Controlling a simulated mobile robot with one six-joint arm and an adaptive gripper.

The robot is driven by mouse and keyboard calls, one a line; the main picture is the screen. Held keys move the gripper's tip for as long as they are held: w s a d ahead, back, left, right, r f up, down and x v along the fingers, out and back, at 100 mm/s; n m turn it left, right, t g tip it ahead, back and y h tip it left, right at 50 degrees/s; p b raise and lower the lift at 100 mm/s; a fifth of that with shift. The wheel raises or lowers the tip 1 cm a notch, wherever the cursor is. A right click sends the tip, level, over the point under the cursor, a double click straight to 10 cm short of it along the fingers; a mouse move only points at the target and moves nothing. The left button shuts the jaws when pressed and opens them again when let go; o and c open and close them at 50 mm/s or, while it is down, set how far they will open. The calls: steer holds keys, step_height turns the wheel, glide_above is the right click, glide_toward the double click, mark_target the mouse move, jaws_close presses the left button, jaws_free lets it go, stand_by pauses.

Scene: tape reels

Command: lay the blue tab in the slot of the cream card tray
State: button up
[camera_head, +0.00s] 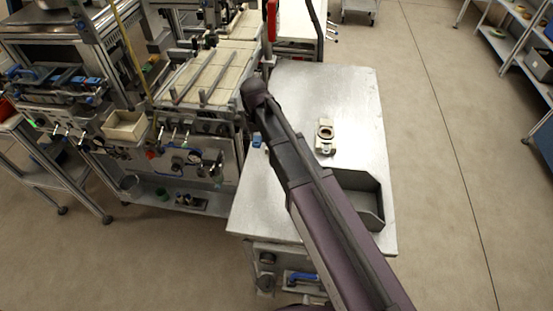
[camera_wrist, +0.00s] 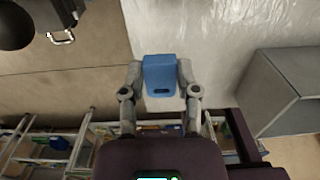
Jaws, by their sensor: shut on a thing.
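The blue tab (camera_wrist: 160,70) is between the two fingers of my gripper (camera_wrist: 160,76) in the wrist view, and the fingers are shut on its sides. The tab has a small dark slit near its lower edge. In the head view the blue tab (camera_head: 257,140) shows beside my arm at the left edge of the metal table. My arm hides most of the gripper there. A cream piece with a round ring-like top, apparently the cream card tray (camera_head: 326,147), lies on the table to the right of my arm. Its slot is too small to make out.
A grey open bin (camera_head: 372,211) stands on the metal table (camera_head: 350,90), partly behind my arm; it also shows at the right in the wrist view (camera_wrist: 282,92). Machinery with a cream box (camera_head: 127,127) stands left of the table. The table's far part is clear.

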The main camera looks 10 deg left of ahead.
steer(key=s+f+b, duration=0.2)
steer(key=s+f, duration=0.1)
steer(key=s, duration=0.6)
steer(key=shift+s+d+f+m, duration=0.25)
steer(key=shift+d+f+m, duration=0.05)
steer(key=shift+m, duration=0.1)
steer(key=shift+w, duration=0.1)
steer(key=w+d, duration=0.1)
steer(key=w, duration=0.3)
steer(key=w+d+f+b, duration=0.1)
steer(key=w, duration=0.4)
steer(key=w+d+b, duration=0.1)
steer(key=w+d, duration=0.1)
steer(key=w, duration=0.3)
steer(key=shift+f, duration=0.2)
steer(key=shift+w, duration=0.6)
steer(key=shift+w+d+f+b, duration=0.1)
steer(key=shift+d+f+b, duration=0.05)
steer(key=shift+f+b, duration=1.65)
steer(key=shift+f, duration=0.05)
steer(key=shift+f+b, duration=0.55)
steer(key=shift+f, duration=0.05)
